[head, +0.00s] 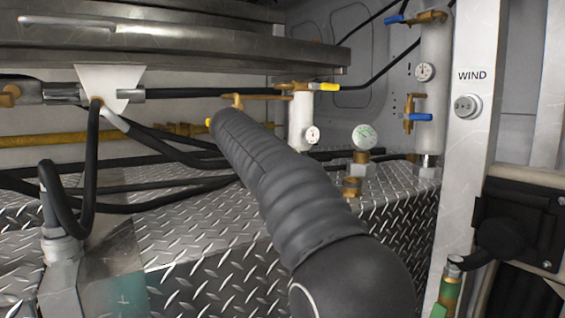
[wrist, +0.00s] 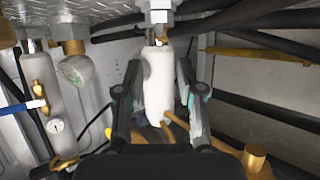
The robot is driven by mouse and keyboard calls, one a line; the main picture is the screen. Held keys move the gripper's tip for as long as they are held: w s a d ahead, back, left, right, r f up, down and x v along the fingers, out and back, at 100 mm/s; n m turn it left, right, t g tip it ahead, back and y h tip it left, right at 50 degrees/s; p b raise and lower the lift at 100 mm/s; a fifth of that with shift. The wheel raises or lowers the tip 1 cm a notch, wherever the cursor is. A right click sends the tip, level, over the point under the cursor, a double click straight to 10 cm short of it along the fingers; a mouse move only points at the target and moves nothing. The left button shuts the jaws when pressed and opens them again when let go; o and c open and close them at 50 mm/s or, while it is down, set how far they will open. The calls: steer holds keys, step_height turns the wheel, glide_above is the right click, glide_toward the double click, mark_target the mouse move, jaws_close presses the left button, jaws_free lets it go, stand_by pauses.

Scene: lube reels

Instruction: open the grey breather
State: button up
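I cannot tell for sure which part is the grey breather. A light grey cylinder (head: 432,85) with a gauge and two blue-handled valves, upper (head: 400,19) and lower (head: 418,117), stands at the right in the head view. It also shows at the left of the wrist view (wrist: 40,85). A white cylinder (head: 301,115) with a yellow handle (head: 325,86) stands left of it. In the wrist view, which looks upside down, my gripper (wrist: 158,95) is open, with its fingers either side of this white cylinder (wrist: 157,85) and gaps showing. The head view does not show my gripper clearly.
A round gauge (head: 364,137) and a brass fitting (head: 352,186) stand between the cylinders. Black hoses (head: 150,185) cross the tread plate (head: 200,235). A metal shelf (head: 180,45) overhangs at left. A post marked WIND (head: 475,140) stands at right.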

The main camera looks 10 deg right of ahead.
steer(key=p+x, duration=0.1)
steer(key=x, duration=0.9)
steer(key=shift+f, duration=0.1)
steer(key=shift+c, duration=0.2)
jaws_close()
